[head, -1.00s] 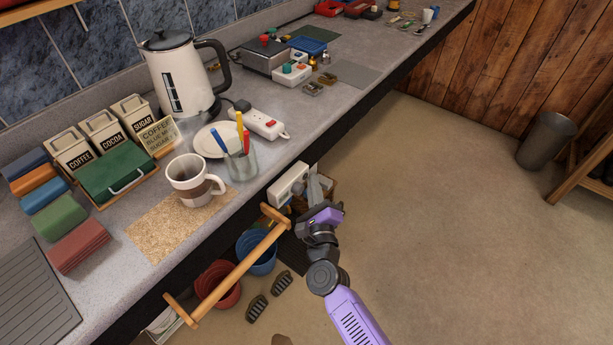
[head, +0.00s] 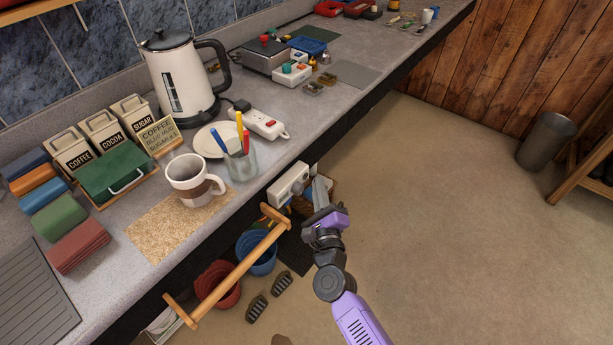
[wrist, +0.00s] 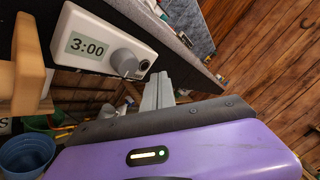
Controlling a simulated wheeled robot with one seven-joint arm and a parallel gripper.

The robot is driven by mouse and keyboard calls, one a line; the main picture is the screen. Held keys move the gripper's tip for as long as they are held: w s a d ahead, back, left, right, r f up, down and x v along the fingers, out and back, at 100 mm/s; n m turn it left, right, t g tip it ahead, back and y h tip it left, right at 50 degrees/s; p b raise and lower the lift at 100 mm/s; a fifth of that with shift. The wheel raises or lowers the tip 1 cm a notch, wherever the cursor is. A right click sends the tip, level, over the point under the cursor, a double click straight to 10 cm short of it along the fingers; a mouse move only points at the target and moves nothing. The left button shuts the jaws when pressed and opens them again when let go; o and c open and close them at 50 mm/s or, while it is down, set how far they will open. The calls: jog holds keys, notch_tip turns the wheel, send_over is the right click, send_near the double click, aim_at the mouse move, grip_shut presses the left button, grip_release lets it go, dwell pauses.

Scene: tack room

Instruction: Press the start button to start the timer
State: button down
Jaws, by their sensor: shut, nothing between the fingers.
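A white timer (head: 287,184) is mounted on the front of the counter below its edge. In the wrist view the timer (wrist: 84,27) shows 3:00 on its display (wrist: 87,47). A grey round knob (wrist: 123,62) sticks out beside the display, and a small dark round button (wrist: 144,65) sits near the timer's end. My gripper (head: 318,175) is shut and empty, just to the right of the timer. In the wrist view my gripper's fingertips (wrist: 160,80) are near the button and look apart from it.
A wooden rail (head: 235,273) runs in front of the counter, left of my gripper. A mug (head: 190,182) and a glass of pens (head: 241,160) stand on the counter above. Blue (head: 257,252) and red (head: 217,284) buckets are below. The floor to the right is open.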

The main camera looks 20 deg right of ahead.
jog(key=s+d, duration=0.1)
jog(key=s, duration=0.1)
jog(key=s+d, duration=0.2)
jog(key=shift+s+d+b, duration=0.15)
jog(key=shift+s+b, duration=0.15)
jog(key=shift+b, duration=0.1)
jog(key=shift+n, duration=0.3)
dwell(0.5)
jog(key=s+r+n+g+y, duration=0.1)
jog(key=s+r+n, duration=0.3)
jog(key=s+n, duration=0.9)
jog(key=s+a+r+n+g+y, duration=0.1)
jog(key=s+r+n, duration=0.4)
jog(key=s+n, duration=0.9)
jog(key=s+g+y, duration=0.1)
jog(key=s, duration=1.2)
jog(key=shift+s+r+n+g, duration=0.25)
jog(key=shift+n+g, duration=0.05)
jog(key=shift+g, duration=0.1)
